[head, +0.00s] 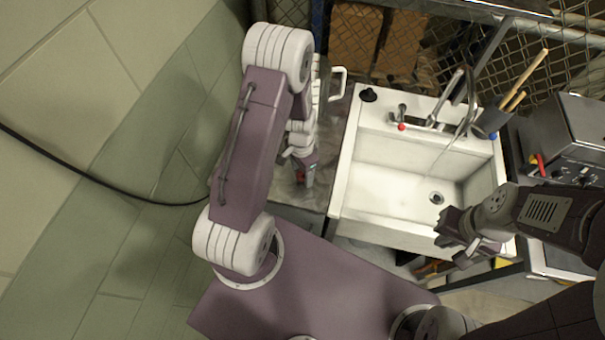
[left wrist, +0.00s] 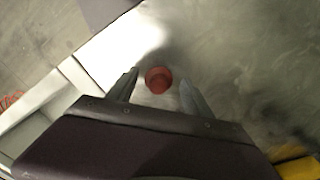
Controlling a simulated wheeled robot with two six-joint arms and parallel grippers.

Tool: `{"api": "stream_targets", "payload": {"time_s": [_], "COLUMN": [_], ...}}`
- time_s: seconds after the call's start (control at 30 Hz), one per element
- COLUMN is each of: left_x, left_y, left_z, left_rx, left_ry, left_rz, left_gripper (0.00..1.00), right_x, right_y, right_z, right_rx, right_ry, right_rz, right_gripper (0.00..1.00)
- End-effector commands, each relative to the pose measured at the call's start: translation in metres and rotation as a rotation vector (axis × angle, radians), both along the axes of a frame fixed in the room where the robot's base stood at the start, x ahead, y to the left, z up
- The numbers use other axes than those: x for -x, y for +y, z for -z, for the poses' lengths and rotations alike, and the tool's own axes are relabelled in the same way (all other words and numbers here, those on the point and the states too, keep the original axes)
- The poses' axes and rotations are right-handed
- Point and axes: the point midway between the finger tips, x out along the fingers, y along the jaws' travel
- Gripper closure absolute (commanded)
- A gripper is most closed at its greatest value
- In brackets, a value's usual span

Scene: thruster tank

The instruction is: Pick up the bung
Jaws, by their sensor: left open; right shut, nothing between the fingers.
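A small round red bung (left wrist: 158,80) stands on a shiny metal worktop (left wrist: 235,60) in the left wrist view. In the head view only a bit of red (head: 301,175) shows by the left fingertips. My left gripper (head: 306,177) points down over the metal top left of the sink. It is open, and in the left wrist view its two fingers (left wrist: 160,84) lie on either side of the bung; I cannot tell whether they touch it. My right gripper (head: 449,232) is shut and empty over the sink's front right part.
A white sink (head: 375,185) with a drain (head: 437,198) and a tap (head: 466,110) stands right of the metal top. A grey metal box (head: 565,135) is at the right. A wire mesh fence is behind.

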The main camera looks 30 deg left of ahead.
Motion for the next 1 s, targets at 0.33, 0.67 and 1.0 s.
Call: {"api": "stream_targets", "payload": {"time_s": [0.33,0.67,1.0], "left_x": [0.000,0.000,-0.010], "left_y": [0.000,0.000,-0.012], "left_z": [0.000,-0.002,-0.049], "left_rx": [0.000,0.000,0.000], "left_ry": [0.000,-0.001,-0.006], "left_rz": [0.000,0.000,0.006], "left_gripper": [0.91,1.00,1.00], "right_x": [0.000,0.000,0.000], "right_y": [0.000,0.000,0.000], "right_z": [0.000,0.001,0.007], "right_rx": [0.000,0.000,0.000], "right_ry": [0.000,0.000,0.000], "right_rz": [0.000,0.000,0.000], "right_gripper": [1.00,1.00,1.00]}}
